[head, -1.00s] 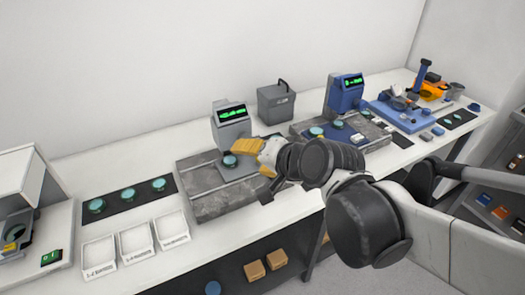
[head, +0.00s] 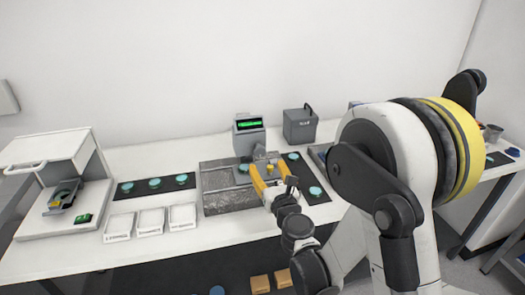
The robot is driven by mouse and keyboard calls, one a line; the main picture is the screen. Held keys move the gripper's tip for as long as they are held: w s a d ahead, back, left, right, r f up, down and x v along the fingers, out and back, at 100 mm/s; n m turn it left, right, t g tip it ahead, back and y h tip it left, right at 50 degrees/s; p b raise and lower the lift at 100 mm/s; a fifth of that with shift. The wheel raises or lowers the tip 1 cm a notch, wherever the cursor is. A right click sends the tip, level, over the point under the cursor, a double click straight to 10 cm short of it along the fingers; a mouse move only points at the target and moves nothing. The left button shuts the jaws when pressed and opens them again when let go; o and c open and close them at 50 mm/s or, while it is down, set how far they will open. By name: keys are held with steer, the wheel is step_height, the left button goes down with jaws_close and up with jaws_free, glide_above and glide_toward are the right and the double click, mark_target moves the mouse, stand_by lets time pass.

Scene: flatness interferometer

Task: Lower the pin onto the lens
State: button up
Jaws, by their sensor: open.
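The grey instrument (head: 249,140) with a green screen stands at the back of a grey stone slab (head: 228,200). A teal lens (head: 243,168) sits on the slab at the instrument's foot, partly hidden. A grey part (head: 260,154) with yellow near its lower end projects at the instrument's front right; it may be the pin, but it is too small to be sure. My gripper (head: 265,169) has yellow fingers and is open over the slab, just in front of this part. I cannot tell whether it touches it.
A dark mat (head: 136,192) with three teal lenses and three white trays (head: 151,222) lie to the left. Another dark strip (head: 305,175) with lenses lies to the right. A grey box (head: 300,125) stands behind. My arm hides much of the right bench.

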mark_target(260, 153)
steer(key=b+x, duration=0.1)
steer(key=x, duration=0.7)
steer(key=shift+f, duration=0.1)
steer(key=shift+w+a, duration=0.15)
steer(key=shift+w, duration=0.35)
steer(key=c, duration=1.2)
